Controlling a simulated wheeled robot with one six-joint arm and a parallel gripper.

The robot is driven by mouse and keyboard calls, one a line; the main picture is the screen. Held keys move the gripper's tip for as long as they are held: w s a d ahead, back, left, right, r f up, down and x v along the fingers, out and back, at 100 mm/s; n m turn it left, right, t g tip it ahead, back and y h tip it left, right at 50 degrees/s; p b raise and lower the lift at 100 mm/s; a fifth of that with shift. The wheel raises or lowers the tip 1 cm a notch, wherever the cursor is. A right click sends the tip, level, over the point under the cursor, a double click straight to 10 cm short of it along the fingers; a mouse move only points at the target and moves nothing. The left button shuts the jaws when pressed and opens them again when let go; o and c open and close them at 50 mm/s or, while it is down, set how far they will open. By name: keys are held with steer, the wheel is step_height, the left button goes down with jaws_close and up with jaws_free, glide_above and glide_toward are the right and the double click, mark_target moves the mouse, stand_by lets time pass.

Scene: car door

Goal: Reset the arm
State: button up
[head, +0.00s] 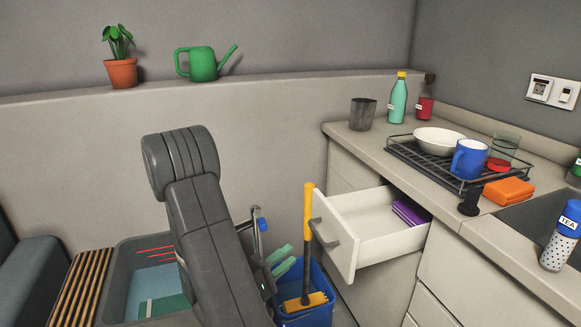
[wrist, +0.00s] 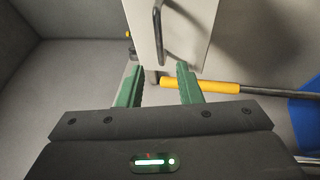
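My arm (head: 205,215) rises in the lower middle of the head view, bent at its elbow. My gripper (wrist: 158,72) shows two green fingers spread apart, with nothing held between them. In the head view its green fingertips show just right of my arm, near the blue bucket. In the wrist view the open drawer's pale front (wrist: 178,30) and dark handle (wrist: 160,32) lie beyond the fingertips. A yellow mop handle (wrist: 218,87) passes beyond the right finger. I cannot tell whether the fingers touch anything.
The drawer (head: 340,232) stands open with a purple cloth (head: 410,210) inside. The mop (head: 308,215) stands in a blue bucket (head: 312,312). A grey basin (head: 118,290) is left of my arm. The counter (head: 362,146) carries bottles and a dish rack (head: 415,160).

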mark_target(316, 231)
steer(key=b+x, duration=0.1)
steer(key=x, duration=1)
steer(key=shift+w+d+r, duration=0.1)
steer(key=shift+w+d, duration=0.05)
steer(key=shift+d, duration=0.1)
